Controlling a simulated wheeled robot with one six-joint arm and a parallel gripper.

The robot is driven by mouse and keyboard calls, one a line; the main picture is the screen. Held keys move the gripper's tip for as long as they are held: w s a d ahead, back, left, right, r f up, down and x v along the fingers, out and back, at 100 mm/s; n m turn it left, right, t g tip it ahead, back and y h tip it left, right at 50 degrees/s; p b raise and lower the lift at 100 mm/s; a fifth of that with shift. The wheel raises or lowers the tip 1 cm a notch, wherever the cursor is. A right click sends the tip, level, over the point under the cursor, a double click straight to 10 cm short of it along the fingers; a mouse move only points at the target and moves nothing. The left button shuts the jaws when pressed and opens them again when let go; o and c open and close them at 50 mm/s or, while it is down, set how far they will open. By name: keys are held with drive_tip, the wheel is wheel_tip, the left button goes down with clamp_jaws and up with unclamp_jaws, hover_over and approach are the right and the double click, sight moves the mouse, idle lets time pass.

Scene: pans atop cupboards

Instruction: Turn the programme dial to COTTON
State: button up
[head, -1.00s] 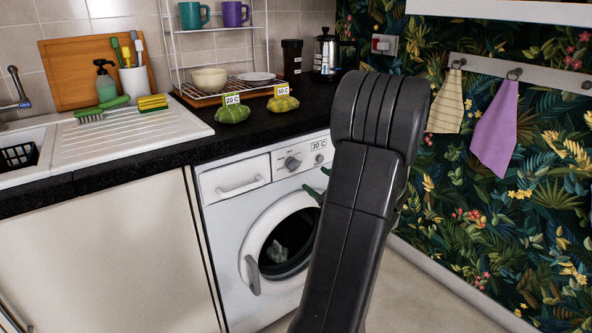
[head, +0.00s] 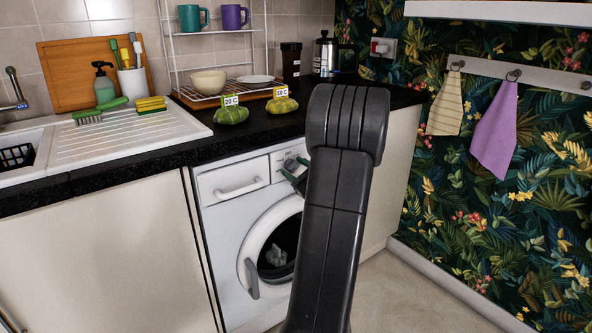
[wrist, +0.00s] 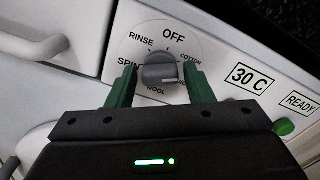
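The grey programme dial (wrist: 158,72) is on the white washing machine's front panel and fills the middle of the wrist view. OFF is printed above it, RINSE and SPIN to its left, WOOL below and COTTON (wrist: 190,60) to its upper right. Which mark the dial points to is unclear. My gripper (wrist: 160,66) has its two green fingers on either side of the dial, with a small gap at each side. It is open and holds nothing. In the head view the dial (head: 290,163) is partly behind the green fingers.
A 30 C display (wrist: 249,78), a READY label (wrist: 299,102) and a green button (wrist: 284,127) are right of the dial. The drawer handle (wrist: 35,45) is to its left. The dark worktop (head: 160,163) overhangs the panel; the round door (head: 262,228) is below.

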drive_tip(key=c, duration=0.7)
drive_tip(key=shift+f, duration=0.1)
drive_tip(key=shift+b, duration=0.5)
drive_tip(key=shift+f+n+b, duration=0.1)
drive_tip(key=shift+n+b, duration=0.3)
drive_tip(key=shift+n, duration=0.1)
drive_tip(key=shift+r, duration=0.2)
drive_tip(key=o, duration=1)
